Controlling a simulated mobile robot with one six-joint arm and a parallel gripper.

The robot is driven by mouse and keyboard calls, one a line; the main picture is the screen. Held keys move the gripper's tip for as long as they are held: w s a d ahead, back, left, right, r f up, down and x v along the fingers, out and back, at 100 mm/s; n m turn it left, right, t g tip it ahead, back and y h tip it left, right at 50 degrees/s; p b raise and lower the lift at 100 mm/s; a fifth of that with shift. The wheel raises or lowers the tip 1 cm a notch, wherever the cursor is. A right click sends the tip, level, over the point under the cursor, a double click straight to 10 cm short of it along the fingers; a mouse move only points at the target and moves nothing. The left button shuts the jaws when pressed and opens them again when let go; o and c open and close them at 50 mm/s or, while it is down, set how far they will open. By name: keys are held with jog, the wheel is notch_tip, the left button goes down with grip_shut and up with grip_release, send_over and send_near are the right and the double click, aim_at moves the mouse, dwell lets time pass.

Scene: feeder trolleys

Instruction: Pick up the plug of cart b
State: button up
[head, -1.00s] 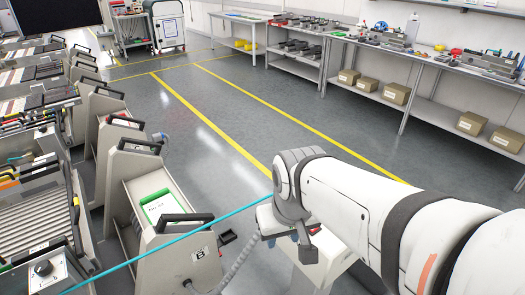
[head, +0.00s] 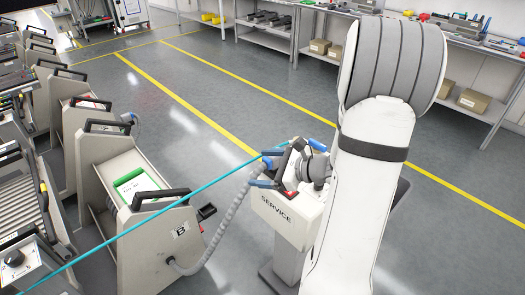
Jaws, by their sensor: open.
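Cart b (head: 150,250) stands at lower left, with a "B" label on its side panel and a black handle on top. A ribbed grey hose (head: 222,220) leaves its lower side and rises to the top of a white post marked SERVICE (head: 283,222). The hose's end, where the plug would be, is at my gripper; I cannot clearly tell the plug from the blue and dark parts there. My gripper (head: 266,172) is open, its blue-tipped fingers pointing left around or beside the hose end. I cannot tell whether it touches.
A thin cyan line (head: 130,228) crosses from lower left to the gripper. Other carts (head: 88,120) stand in a row at left. Workbenches (head: 480,50) line the back right. The grey floor (head: 190,130) with yellow stripes is clear between.

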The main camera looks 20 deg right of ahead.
jog(key=d+f+m+t+h, duration=0.1)
jog(key=d+m, duration=0.1)
jog(key=d, duration=0.1)
jog(key=w+d+f+m+t+h, duration=0.1)
jog(key=d+m, duration=0.1)
jog(key=d, duration=0.1)
jog(key=d+f+m+t+h, duration=0.1)
jog(key=d+m+t, duration=0.1)
jog(key=d, duration=0.1)
jog(key=shift+w+d+f+m+h, duration=0.15)
jog(key=shift+w+d+m+h, duration=0.15)
jog(key=shift+w+h, duration=0.1)
jog(key=shift+w+d+f, duration=0.15)
jog(key=shift+d, duration=0.2)
jog(key=shift+m, duration=0.3)
jog(key=x, duration=0.7)
jog(key=shift+w+p, duration=0.3)
jog(key=shift+r, duration=0.2)
jog(key=c, duration=1.5)
notch_tip(320, 180, up, 10)
jog(key=shift+f, duration=0.2)
notch_tip(320, 180, up, 3)
jog(key=shift+r+p, duration=0.2)
jog(key=shift+p, duration=0.9)
